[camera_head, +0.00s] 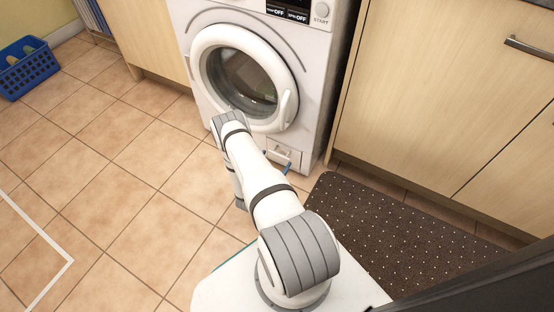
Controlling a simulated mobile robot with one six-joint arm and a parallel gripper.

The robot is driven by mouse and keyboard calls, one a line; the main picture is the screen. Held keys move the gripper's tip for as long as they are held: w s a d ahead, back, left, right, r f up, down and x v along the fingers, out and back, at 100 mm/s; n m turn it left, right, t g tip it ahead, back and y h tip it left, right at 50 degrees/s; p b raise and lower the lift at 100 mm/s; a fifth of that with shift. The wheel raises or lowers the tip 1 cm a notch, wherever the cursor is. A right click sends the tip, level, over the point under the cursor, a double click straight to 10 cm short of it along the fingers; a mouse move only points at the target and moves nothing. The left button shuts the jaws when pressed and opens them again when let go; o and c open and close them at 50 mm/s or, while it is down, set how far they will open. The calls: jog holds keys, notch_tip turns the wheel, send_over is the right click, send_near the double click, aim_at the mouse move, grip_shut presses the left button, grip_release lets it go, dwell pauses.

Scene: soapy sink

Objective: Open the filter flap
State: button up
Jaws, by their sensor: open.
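The filter flap (283,152) is a small white panel low on the right front of the white washing machine (312,100). It looks closed, with a small pale handle on it. My gripper (277,162) is mostly hidden behind my own arm. Its blue fingertips show just in front of the flap's lower part, one on each side, and they are apart. The gripper looks empty. I cannot tell whether a fingertip touches the flap.
The machine's round door (243,78) is shut, above the flap. A dark dotted mat (400,225) lies to the right, before wooden cabinets (440,90). A blue basket (27,70) stands far left. The tiled floor (110,200) on the left is clear.

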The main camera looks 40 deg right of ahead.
jog(key=x, duration=0.2)
jog(key=shift+w+d, duration=0.1)
jog(key=shift+d, duration=0.2)
jog(key=shift+c, duration=0.6)
jog(key=c, duration=1)
